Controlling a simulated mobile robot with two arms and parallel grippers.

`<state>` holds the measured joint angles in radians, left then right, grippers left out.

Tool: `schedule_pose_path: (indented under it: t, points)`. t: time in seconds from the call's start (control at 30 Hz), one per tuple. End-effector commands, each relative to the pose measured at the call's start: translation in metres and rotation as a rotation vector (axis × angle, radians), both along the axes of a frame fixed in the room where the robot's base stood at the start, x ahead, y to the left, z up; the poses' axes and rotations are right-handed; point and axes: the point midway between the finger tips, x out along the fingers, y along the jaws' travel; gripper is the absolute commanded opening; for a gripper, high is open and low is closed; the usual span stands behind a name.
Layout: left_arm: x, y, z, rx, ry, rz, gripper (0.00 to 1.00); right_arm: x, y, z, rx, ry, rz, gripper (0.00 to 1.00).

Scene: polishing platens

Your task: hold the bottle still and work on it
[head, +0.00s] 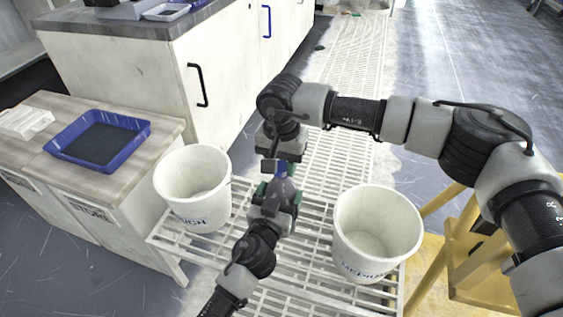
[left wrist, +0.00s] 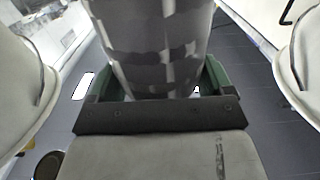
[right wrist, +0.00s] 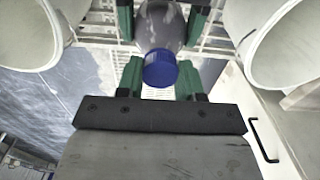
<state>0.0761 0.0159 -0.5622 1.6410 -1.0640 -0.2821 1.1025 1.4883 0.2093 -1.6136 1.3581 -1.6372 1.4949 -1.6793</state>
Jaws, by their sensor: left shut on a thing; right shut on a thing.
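The bottle is grey with a blue cap and is held between my two grippers above the white slatted rack. Its grey body (left wrist: 150,45) fills the upper middle of the left wrist view. My left gripper (head: 272,192) is the lower one in the head view and is shut around the body. My right gripper (head: 275,165) comes from above and is shut on the blue cap (right wrist: 160,70), which shows between its green fingers in the right wrist view. The body (right wrist: 162,25) shows beyond the cap there. In the head view the grippers hide much of the bottle.
A white bucket (head: 196,205) stands left of the bottle and another (head: 350,235) stands right, both on the slatted rack (head: 330,140). A blue tray (head: 132,143) lies on the wooden-topped cabinet at left. A yellow stand (head: 475,265) is at the lower right.

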Motion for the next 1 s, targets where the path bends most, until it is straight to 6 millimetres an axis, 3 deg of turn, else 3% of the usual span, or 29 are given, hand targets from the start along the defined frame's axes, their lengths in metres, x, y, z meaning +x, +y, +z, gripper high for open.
schedule_pose_path:
  t: [0.3,0.43,0.6,0.9,0.93,1.0]
  points:
    - [-0.0002,0.0,-0.0002,0.0,0.0,0.0,0.15,0.0005,-0.0009,0.0007,-0.001,-0.001,0.731,0.08]
    - [-0.0002,0.0,-0.0002,0.0,0.0,-0.001,0.15,0.0003,-0.0009,0.0008,-0.001,-0.001,0.961,0.08]
    - [-0.0002,0.0,-0.0002,0.0,0.0,0.0,0.15,0.0002,-0.0009,0.0009,-0.001,-0.001,1.099,0.08]
    - [-0.0001,-0.0001,-0.0002,0.0,0.0,0.0,0.15,0.0001,-0.0008,0.0009,0.0,0.0,1.108,0.08]
    - [-0.0001,-0.0001,-0.0002,0.0,0.0,0.0,0.15,0.0001,-0.0007,0.0009,0.0,0.0,1.108,0.41]
    - [-0.0001,-0.0001,-0.0002,0.0,0.0,0.0,0.15,0.0,-0.0006,0.0009,0.0,0.0,1.108,0.52]
